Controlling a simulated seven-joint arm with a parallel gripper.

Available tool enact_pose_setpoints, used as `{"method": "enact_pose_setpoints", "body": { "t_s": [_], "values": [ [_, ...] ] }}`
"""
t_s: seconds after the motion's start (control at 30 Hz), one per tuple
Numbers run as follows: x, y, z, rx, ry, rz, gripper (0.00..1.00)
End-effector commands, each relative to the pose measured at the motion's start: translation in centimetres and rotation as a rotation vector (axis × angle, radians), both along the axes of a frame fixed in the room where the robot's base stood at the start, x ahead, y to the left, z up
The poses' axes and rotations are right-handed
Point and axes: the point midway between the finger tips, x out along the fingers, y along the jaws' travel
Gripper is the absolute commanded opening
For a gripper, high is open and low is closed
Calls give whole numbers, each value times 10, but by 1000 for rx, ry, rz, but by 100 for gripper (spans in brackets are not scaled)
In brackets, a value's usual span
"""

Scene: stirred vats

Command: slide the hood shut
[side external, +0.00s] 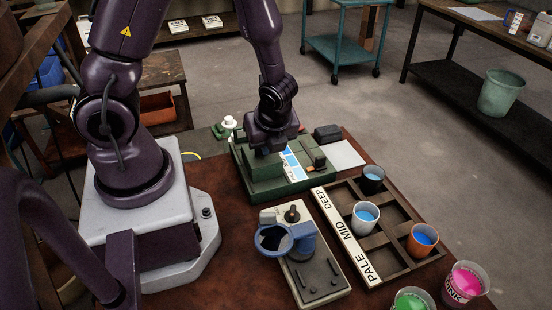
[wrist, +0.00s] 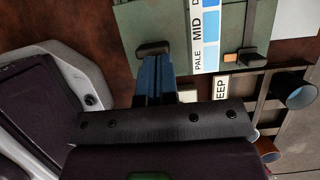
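The green instrument (side external: 265,187) stands on the brown bench, with a blue shade strip (side external: 294,168) on top. The wrist view shows its green top (wrist: 145,20) and the strip (wrist: 210,25), marked PALE and MID. Which part of the green top is the hood is not clear. A dark handle (wrist: 152,48) sits near one edge of that top. My gripper (wrist: 156,62) has its blue fingers together, with the tips at or just against this handle. Contact cannot be told. In the side view my gripper (side external: 270,150) is low over the instrument and hides the handle.
A small dark knob with a tan block (side external: 318,160) is at the instrument's right end. A rack (side external: 348,238) marked DEEP, MID, PALE holds cups in front. A grey device with a blue ring (side external: 318,278) stands beside it. Pink (side external: 466,281) and green (side external: 411,301) cups stand at the front.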

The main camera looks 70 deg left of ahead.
Motion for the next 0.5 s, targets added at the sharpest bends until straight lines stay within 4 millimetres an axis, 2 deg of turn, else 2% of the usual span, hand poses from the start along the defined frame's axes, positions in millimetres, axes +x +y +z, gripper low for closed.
{"method": "enact_pose_setpoints", "body": {
  "t_s": [0.03,0.1,0.2,0.3,0.5],
  "values": [
    [-1,16,0,1,1,9,0],
    [-1,33,0,0,1,7,0],
    [-1,51,0,-1,0,4,0],
    [-1,60,0,0,1,2,0],
    [-1,63,0,0,1,-3,0]
  ]
}}
